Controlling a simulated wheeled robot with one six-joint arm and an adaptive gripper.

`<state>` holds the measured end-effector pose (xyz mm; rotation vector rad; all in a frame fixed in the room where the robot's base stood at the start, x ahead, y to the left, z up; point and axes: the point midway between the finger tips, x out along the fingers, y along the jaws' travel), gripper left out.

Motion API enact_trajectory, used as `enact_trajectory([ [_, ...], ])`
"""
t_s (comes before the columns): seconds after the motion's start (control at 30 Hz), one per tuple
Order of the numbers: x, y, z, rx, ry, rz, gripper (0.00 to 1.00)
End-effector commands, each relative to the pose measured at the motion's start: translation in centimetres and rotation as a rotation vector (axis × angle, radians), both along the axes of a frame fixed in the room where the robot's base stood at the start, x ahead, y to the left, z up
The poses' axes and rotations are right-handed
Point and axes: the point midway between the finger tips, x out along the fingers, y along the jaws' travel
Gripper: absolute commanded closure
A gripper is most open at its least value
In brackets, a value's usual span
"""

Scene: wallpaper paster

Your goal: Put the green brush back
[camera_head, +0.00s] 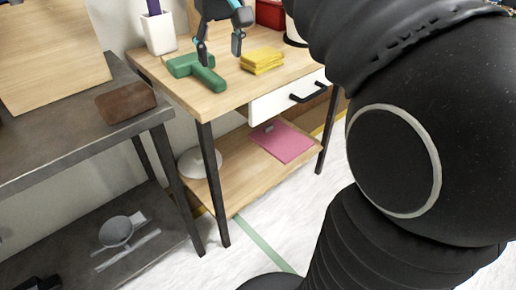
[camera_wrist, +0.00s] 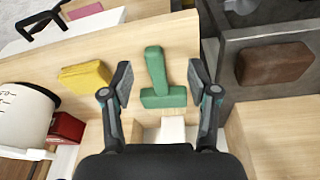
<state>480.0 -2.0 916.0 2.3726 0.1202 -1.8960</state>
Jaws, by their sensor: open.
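The green brush (camera_head: 198,72) lies on the wooden desk top (camera_head: 228,95), near the desk's left edge. It is T-shaped, with a wide head and a thick handle; it also shows in the wrist view (camera_wrist: 156,80). My gripper (camera_head: 220,62) is open and hangs above the brush. In the wrist view my gripper (camera_wrist: 158,82) has one finger on each side of the brush, with a gap on both sides. A white holder (camera_head: 159,33) with a purple item (camera_head: 154,7) in it stands at the desk's back left corner.
Yellow sponges (camera_head: 262,61) lie right of the brush. A red box (camera_head: 270,14) and a white bucket (camera_wrist: 25,112) stand farther along. A brown block (camera_head: 126,101) sits on the grey table (camera_head: 75,135) at left. A pink sheet (camera_head: 283,141) lies on the lower shelf.

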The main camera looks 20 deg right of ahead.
Motion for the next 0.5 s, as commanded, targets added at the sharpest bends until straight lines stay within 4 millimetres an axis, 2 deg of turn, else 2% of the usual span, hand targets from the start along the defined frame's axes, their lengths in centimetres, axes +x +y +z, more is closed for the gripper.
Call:
enact_trajectory([
  [0.03, -1.9, 0.0, -1.0, 0.002, -0.021, -0.010, 0.40],
  [0.27, -8.6, 0.2, -6.7, 0.016, -0.122, -0.054, 0.40],
  [0.5, -15.1, 0.3, -14.4, 0.035, -0.217, -0.096, 0.40],
])
